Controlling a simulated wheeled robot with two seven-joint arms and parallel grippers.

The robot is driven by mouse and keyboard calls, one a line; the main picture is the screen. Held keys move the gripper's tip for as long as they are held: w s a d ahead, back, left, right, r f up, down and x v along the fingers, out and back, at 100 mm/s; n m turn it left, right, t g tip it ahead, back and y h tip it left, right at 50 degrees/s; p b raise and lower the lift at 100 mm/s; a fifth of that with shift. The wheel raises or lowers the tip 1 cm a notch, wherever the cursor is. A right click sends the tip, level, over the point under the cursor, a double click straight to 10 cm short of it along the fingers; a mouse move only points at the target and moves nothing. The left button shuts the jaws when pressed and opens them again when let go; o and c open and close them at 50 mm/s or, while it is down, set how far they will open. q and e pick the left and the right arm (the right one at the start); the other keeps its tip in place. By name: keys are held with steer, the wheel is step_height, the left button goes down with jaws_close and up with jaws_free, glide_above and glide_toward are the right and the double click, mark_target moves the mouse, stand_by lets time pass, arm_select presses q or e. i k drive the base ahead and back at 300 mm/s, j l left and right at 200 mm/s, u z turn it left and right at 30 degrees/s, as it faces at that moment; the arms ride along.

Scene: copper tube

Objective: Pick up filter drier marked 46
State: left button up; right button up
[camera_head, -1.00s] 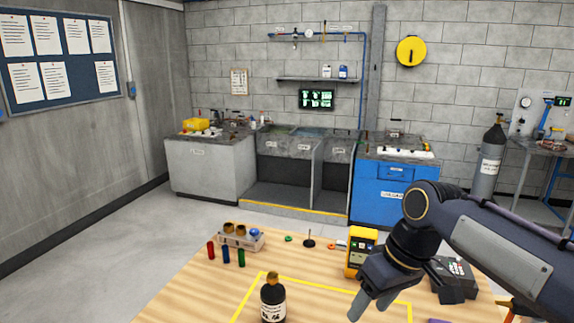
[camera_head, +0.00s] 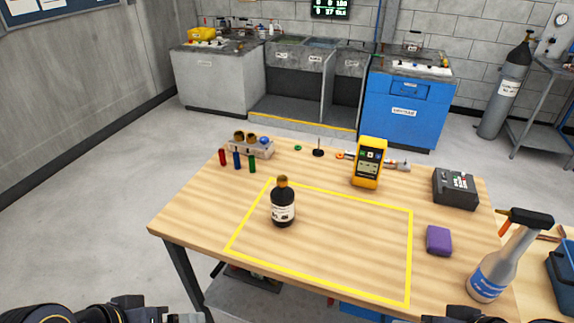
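A dark bottle-shaped canister (camera_head: 283,208) with a copper-coloured top and a white label stands upright on the wooden table (camera_head: 190,220), inside the yellow taped outline near its left side. It may be the filter drier, but its label is too small for me to read a 46. My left gripper (camera_head: 186,318) only just shows at the bottom left edge, well short of the table top. My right gripper (camera_head: 485,316) shows only as a dark sliver at the bottom right edge. Neither is near the canister, and their fingers are mostly cut off.
A yellow meter (camera_head: 369,163), a dark keypad device (camera_head: 456,188), a purple block (camera_head: 439,240) and a spray bottle (camera_head: 497,268) stand right of the canister. A rack (camera_head: 251,148) and coloured small cylinders (camera_head: 237,160) stand back left. The taped area's middle is clear.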

mark_target(282, 199)
steer(key=i+j, duration=0.15)
steer(key=j, duration=0.15)
steer(key=i+j, duration=0.15)
steer(key=j, duration=0.2)
steer(key=i+j+z, duration=0.1)
steer(key=j, duration=0.2)
steer(key=i+j, duration=0.2)
steer(key=j, duration=0.15)
steer(key=i+j, duration=0.15)
steer(key=j, duration=0.15)
